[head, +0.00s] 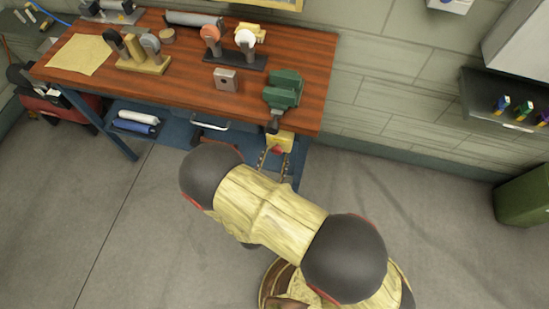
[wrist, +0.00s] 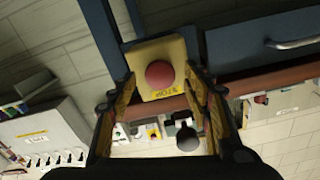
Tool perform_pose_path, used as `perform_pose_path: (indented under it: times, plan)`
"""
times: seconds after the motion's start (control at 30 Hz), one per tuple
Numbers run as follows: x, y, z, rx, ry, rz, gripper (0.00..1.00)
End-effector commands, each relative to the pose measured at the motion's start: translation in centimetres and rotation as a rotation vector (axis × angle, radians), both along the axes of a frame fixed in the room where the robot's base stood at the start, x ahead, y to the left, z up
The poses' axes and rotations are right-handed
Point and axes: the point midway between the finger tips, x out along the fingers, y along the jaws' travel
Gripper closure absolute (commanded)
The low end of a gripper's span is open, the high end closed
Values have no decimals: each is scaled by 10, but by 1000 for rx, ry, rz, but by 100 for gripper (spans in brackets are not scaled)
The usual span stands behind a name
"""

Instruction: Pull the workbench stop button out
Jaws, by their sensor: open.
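The workbench stop button is a round red knob (wrist: 160,74) on a yellow box (wrist: 145,55) in the wrist view. In the head view the yellow box (head: 286,138) is at the front of the workbench, near its right corner, below the green vise. A little of the red button (head: 276,150) shows there. My gripper (head: 271,160) is in front of the box, partly hidden by my arm. In the wrist view the two fingers of my gripper (wrist: 160,82) are open, one on each side of the button. I cannot tell whether either finger touches it.
The wooden workbench (head: 190,90) bears the green vise (head: 284,90), a grey block (head: 226,79) and several tools. A blue drawer (wrist: 260,45) with a metal handle is beside the yellow box. Open floor (head: 130,220) lies to the left of my arm.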

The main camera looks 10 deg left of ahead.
Motion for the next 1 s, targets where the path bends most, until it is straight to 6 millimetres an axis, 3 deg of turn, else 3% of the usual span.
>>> perform_pose_path:
  times: [0.17,1.0]
  plan:
    - [0,0,0,0,0,0,51]
    - [0,0,0,0,1,0,99]
